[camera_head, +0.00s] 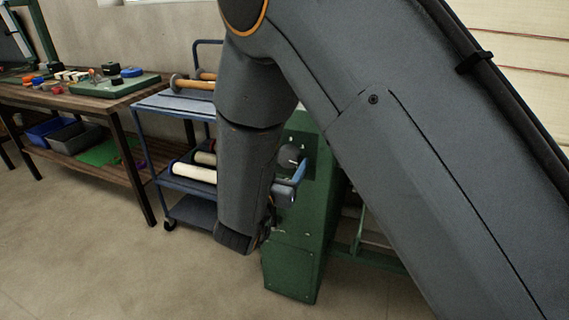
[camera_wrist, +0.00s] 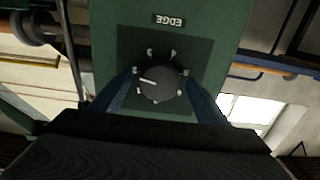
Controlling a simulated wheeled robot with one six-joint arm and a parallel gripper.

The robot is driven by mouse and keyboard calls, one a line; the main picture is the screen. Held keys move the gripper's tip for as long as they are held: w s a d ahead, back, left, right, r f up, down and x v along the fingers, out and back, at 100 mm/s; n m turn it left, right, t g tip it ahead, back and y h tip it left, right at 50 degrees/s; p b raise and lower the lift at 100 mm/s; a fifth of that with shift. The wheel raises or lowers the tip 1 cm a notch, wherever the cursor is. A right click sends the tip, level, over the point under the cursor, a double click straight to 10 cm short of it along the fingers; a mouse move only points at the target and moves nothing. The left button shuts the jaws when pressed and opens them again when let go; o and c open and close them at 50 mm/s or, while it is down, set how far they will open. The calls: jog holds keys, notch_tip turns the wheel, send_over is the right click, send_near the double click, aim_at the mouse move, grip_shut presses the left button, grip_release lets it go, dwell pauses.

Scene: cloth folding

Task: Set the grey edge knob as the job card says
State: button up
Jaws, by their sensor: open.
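The grey edge knob (camera_wrist: 160,79) is a round dark dial on a dark plate, under a label reading EDGE that appears upside down in the wrist view. Its white pointer line points left in that view. Small pale marks ring it, too blurred to read surely. It also shows in the head view (camera_head: 290,156), on the green machine (camera_head: 295,265). My gripper (camera_wrist: 159,88) is open, its blue fingers on either side of the knob; I cannot tell whether they touch it. In the head view my gripper (camera_head: 297,173) is partly hidden by my arm. No job card is visible.
A blue trolley (camera_head: 168,104) with rollers stands left of the machine. A wooden workbench (camera_head: 85,98) with several small items and a green board stands farther left. The floor (camera_head: 100,250) at the front left is clear. My arm covers much of the right side.

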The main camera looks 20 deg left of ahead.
jog(key=c, duration=1)
jog(key=shift+c, duration=0.2)
jog(key=shift+m, duration=0.3)
jog(key=m, duration=0.4)
jog(key=shift+a+m+b, duration=0.1)
jog(key=shift+m+b, duration=0.2)
jog(key=shift+b, duration=0.1)
jog(key=m+b, duration=0.1)
jog(key=m, duration=0.3)
jog(key=shift+m, duration=0.3)
jog(key=m+b, duration=0.2)
jog(key=m, duration=0.2)
jog(key=shift+a+m+b, duration=0.1)
jog(key=shift+m+b, duration=0.2)
jog(key=shift+b, duration=0.1)
jog(key=m+b, duration=0.3)
jog(key=m, duration=0.2)
jog(key=shift+r, duration=0.1)
jog(key=shift+b, duration=0.4)
